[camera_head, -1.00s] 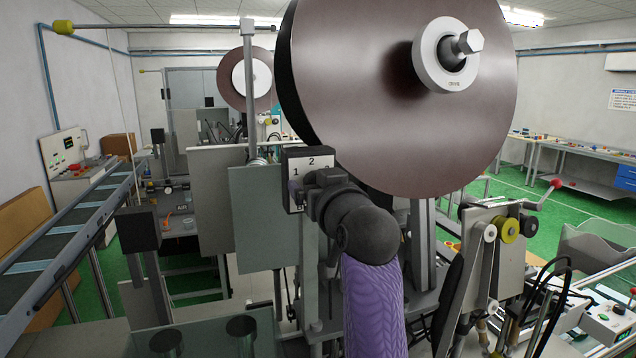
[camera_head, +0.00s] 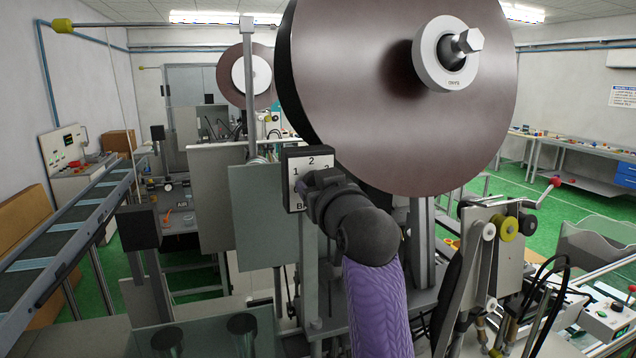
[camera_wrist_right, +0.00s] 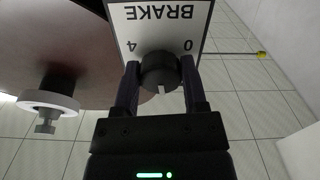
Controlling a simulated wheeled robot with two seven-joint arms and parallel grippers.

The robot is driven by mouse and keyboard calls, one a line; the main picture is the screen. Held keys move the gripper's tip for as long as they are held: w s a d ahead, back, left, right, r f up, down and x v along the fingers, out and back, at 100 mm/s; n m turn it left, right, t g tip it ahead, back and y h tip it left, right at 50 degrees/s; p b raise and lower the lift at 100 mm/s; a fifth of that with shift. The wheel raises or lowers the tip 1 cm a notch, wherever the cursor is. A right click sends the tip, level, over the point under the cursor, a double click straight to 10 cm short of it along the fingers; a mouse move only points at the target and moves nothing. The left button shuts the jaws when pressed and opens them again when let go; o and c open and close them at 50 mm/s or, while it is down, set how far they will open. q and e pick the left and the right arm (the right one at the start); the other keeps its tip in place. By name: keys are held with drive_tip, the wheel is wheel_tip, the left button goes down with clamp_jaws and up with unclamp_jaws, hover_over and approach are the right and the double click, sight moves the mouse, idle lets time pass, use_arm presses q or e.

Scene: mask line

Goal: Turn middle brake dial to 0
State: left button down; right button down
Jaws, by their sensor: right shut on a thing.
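The brake dial is a black round knob (camera_wrist_right: 158,72) on a white panel marked BRAKE (camera_wrist_right: 170,20). The panel appears upside down in the wrist view, with 4 at left and 0 at right. A light mark on the knob points away from the word BRAKE, between 4 and 0. My right gripper (camera_wrist_right: 160,84) is shut on the knob, one finger on each side. In the head view, the panel (camera_head: 318,160) shows 1 and 2, and my right gripper (camera_head: 308,192) covers the dial and much of its lower part. My left gripper is not in view.
A large brown reel (camera_head: 400,90) hangs just above and right of the panel. A grey plate (camera_head: 262,215) stands left of it. A conveyor (camera_head: 70,235) runs along the left. Rollers and a crank (camera_head: 508,228) stand at the right.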

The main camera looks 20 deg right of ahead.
drive_tip(key=n+p, duration=0.2)
drive_tip(key=n, duration=0.1)
drive_tip(key=shift+r+n, duration=0.15)
drive_tip(key=shift+n, duration=0.15)
drive_tip(key=n+p, duration=0.3)
drive_tip(key=shift+n, duration=0.3)
drive_tip(key=n+p, duration=0.6)
drive_tip(key=n, duration=0.9)
drive_tip(key=shift+d, duration=0.1)
drive_tip(key=shift+n, duration=0.4)
drive_tip(key=shift+c, duration=0.7)
unclamp_jaws()
